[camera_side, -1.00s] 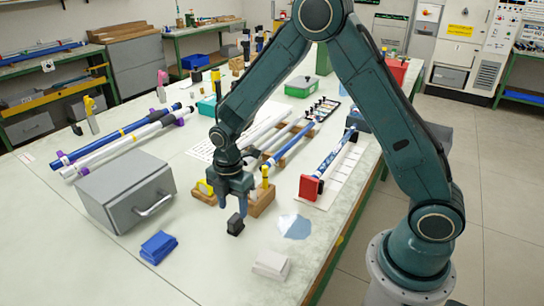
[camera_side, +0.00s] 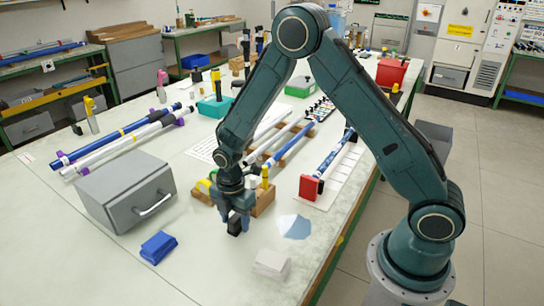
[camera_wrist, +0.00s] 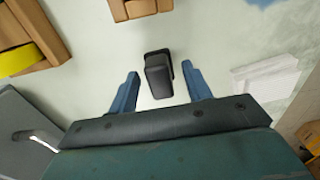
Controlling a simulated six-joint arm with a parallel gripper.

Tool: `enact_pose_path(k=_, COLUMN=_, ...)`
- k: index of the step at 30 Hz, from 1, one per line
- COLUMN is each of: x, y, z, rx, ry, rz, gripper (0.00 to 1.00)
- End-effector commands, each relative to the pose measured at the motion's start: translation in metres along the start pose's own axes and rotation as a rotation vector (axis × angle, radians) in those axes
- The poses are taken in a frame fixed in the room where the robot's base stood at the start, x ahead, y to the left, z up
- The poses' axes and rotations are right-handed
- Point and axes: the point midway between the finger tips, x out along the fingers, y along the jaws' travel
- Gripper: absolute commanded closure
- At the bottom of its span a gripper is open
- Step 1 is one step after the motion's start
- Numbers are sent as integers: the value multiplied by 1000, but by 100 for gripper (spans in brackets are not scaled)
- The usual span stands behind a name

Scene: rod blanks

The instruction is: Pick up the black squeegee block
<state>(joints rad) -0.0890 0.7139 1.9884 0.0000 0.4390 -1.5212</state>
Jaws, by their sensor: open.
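The black squeegee block (camera_side: 234,226) stands on the pale table, and my gripper (camera_side: 236,222) is lowered right over it. In the wrist view the block (camera_wrist: 158,76) shows as a small dark block with a wider base. The two blue fingers of my gripper (camera_wrist: 158,84) are apart, one on each side of the block. In the side view the fingers partly hide the block.
A grey drawer box (camera_side: 125,190) stands to the left. A blue cloth stack (camera_side: 158,247) and a white cloth stack (camera_side: 271,264) lie in front. A wooden block (camera_side: 263,200) stands close behind the gripper. A pale blue sheet (camera_side: 294,227) lies to the right.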

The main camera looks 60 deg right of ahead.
Motion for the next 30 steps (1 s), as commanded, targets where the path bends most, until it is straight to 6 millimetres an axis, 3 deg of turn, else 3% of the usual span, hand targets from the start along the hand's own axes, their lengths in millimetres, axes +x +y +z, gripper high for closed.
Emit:
enact_pose_path(k=5, x=0, y=0, z=0, rx=0, ry=0, rz=0, gripper=51)
enact_pose_path(k=13, x=0, y=0, z=0, rx=0, ry=0, rz=0, gripper=99)
enact_pose_path(k=23, x=-2, y=0, z=0, rx=0, ry=0, rz=0, gripper=100)
enact_pose_path(k=30, x=-13, y=1, z=0, rx=0, ry=0, rz=2, gripper=100)
